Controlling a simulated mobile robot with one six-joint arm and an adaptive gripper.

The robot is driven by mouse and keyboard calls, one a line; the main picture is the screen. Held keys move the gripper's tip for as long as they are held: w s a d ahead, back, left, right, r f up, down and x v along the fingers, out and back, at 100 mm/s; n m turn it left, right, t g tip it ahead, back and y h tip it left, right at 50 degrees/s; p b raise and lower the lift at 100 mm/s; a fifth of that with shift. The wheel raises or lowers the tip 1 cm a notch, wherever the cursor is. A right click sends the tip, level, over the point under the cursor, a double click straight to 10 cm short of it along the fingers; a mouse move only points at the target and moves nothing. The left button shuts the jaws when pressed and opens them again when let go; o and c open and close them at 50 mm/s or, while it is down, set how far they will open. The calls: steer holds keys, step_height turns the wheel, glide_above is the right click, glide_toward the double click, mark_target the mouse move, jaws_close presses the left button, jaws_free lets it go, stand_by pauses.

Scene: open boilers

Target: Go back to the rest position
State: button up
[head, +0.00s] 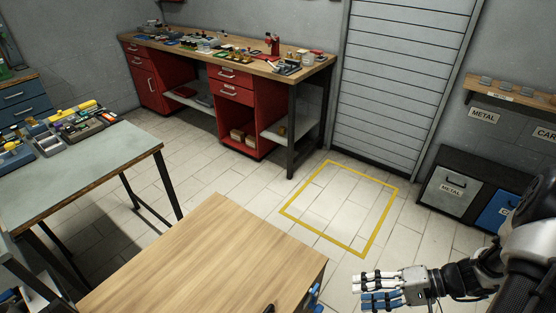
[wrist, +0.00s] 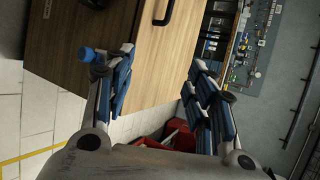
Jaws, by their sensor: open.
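My gripper (head: 378,289) is at the lower right of the head view, at the end of my arm. Its fingers point left toward the corner of the wooden table (head: 215,262), with floor beneath them. In the wrist view my gripper (wrist: 160,92) has its two blue-padded finger sets wide apart, with nothing between them. The wooden table (wrist: 100,40) shows behind the fingers in that view.
A red workbench (head: 240,90) with many small items stands at the back wall. A grey-topped table (head: 80,160) with bins is at the left. A yellow floor square (head: 378,222) is empty. Metal drawers (head: 450,190) stand at the right.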

steer(key=s+a+r+n+t+h, duration=0.1)
steer(key=s+a+r+h, duration=0.1)
steer(key=r, duration=0.6)
steer(key=s+a+r+n+t+h, duration=0.1)
steer(key=s+a+r+h, duration=0.2)
steer(key=r, duration=0.6)
steer(key=s+a+r+n+t+h, duration=0.1)
steer(key=s+a+r+n+h, duration=0.1)
steer(key=s+r+h, duration=0.4)
steer(key=shift+a+r+h, duration=0.5)
steer(key=shift+a+r, duration=0.2)
steer(key=shift+r, duration=0.95)
steer(key=shift+s, duration=0.1)
steer(key=shift+c, duration=0.2)
